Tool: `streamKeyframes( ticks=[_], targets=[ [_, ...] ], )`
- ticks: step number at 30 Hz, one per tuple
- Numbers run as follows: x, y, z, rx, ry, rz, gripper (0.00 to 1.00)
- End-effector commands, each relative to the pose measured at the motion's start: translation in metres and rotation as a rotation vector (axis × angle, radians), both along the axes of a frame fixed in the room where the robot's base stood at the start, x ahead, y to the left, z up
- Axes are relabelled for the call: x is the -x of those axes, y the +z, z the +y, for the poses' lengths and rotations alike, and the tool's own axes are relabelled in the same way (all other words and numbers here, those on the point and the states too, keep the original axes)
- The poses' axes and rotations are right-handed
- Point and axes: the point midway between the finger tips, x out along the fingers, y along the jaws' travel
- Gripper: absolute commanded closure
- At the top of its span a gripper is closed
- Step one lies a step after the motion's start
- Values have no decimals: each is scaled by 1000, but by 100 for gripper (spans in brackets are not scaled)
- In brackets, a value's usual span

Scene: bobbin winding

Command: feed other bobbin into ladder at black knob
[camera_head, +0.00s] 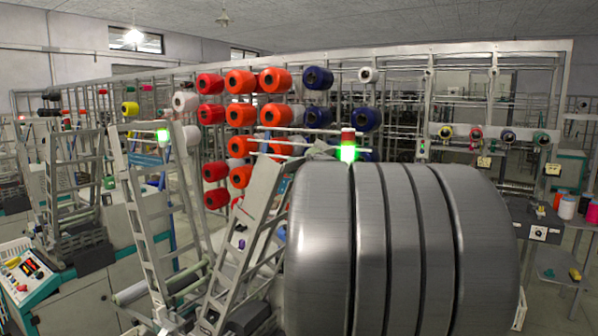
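Bobbins of yarn sit on the creel rack: orange ones (241,82), red ones (210,83), dark blue ones (318,78) and a white one (185,102). I cannot tell which is the other bobbin. A grey ladder-like frame (151,232) stands at left centre. A second, tilted one (245,243) stands just right of it. A dark rounded part (249,317) shows low by the tilted frame; I cannot tell if it is the black knob.
A control panel (23,271) with buttons is at the lower left. At right, a grey box (537,231) and coloured cones (567,207) stand on a table. Some floor shows at far right.

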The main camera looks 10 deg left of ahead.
Motion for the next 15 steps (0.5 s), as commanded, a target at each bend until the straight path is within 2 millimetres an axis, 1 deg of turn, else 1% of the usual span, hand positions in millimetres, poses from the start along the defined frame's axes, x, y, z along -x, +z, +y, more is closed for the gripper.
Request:
streamKeyframes(
  ticks=[1,6,15],
  targets=[
    [0,-6,1,0,1,0,100],
    [-2,-13,5,1,1,-1,100],
    [-2,-13,5,1,0,-1,100]
  ],
)
